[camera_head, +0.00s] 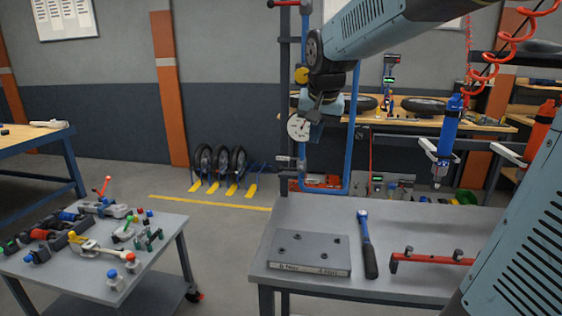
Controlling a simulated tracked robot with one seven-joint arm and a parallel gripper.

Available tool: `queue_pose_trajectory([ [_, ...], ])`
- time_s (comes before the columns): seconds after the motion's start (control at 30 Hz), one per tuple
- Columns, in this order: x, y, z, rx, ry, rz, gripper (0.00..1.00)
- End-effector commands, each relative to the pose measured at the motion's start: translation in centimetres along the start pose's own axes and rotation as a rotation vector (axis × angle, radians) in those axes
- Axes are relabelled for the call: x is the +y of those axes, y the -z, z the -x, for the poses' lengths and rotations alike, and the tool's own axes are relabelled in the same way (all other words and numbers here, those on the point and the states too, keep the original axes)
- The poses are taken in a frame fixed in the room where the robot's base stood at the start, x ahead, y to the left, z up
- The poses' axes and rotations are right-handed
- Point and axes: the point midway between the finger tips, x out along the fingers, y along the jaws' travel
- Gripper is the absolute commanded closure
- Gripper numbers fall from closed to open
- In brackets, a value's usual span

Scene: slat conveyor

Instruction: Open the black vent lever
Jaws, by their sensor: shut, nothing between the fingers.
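A dark post with a blue pipe loop (354,150) stands behind the grey bench. A round white gauge (298,127) is on it. A small dark fitting with a short handle (288,161) sticks out to the left, low on the post; it may be the black vent lever, but it is too small to be sure. A red lever (284,4) is at the top. My arm reaches in from the upper right. My gripper (318,108) is by the post, just right of and above the gauge, shut and empty. It looks apart from the low fitting, and partly hides the pipe.
A cart (160,262) with valves and fittings stands at left. A blue tool (447,130) hangs at right. Floor is free between cart and bench.

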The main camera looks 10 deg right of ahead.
Motion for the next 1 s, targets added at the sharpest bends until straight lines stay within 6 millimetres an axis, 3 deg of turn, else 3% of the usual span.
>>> queue_pose_trajectory([
  [0.2, -2.7, 4.3, -3.1, -0.013, 0.001, -0.070, 1.00],
  [0.43, -4.8, 7.3, -5.7, -0.021, 0.006, -0.129, 1.00],
  [0.63, -5.6, 8.3, -6.6, -0.023, 0.008, -0.152, 1.00],
  [1.0, -5.6, 8.4, -6.7, -0.023, 0.008, -0.154, 1.00],
])
